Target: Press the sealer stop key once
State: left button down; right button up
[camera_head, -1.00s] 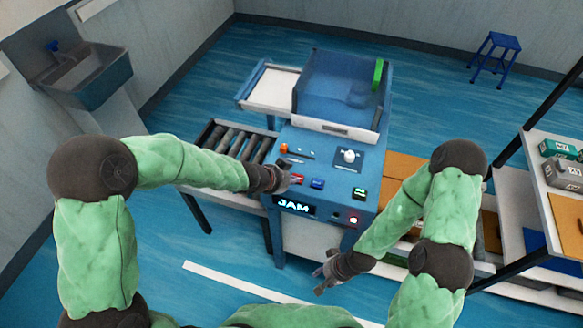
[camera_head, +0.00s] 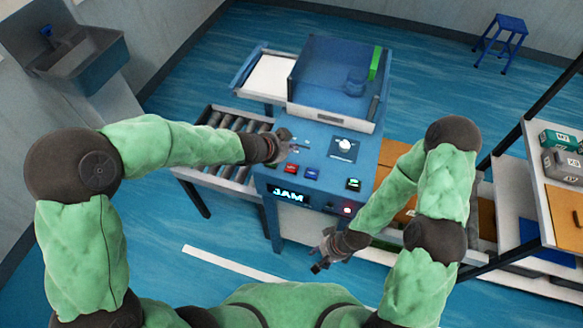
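The blue sealer machine (camera_head: 270,182) has a sloped panel with a red key (camera_head: 292,168), a blue key (camera_head: 312,173) and a green key (camera_head: 354,184) in a row. I cannot read the key labels. Its display (camera_head: 289,195) reads "JAM", and a red light (camera_head: 347,210) glows to the right. My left gripper (camera_head: 284,146) is over the panel's left side, just beyond the red key, which is uncovered. Its fingers are too small to tell open from shut. My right gripper (camera_head: 318,254) hangs in front of the machine, apart from it; its finger state is unclear.
A white knob (camera_head: 343,144) stands on the panel right of my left gripper. A clear blue hood (camera_head: 330,75) rises behind it. A roller conveyor (camera_head: 215,160) is on the left, and a shelf (camera_head: 545,190) with boxes is on the right.

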aim_at(291, 170)
pick_arm(q)
jog(key=shift+f+b, duration=3.85)
jog(key=shift+f, duration=0.25)
jog(key=shift+f, duration=0.15)
jog(key=shift+f+b, duration=0.25)
jog(key=shift+b, duration=0.1)
jog(key=shift+f+b, duration=0.35)
jog(key=shift+f, duration=0.05)
jog(key=shift+r, duration=0.1)
jog(key=shift+r+p, duration=0.7)
jog(key=shift+p, duration=0.15)
notch_tip(291, 170, up, 5)
jog(key=p, duration=0.5)
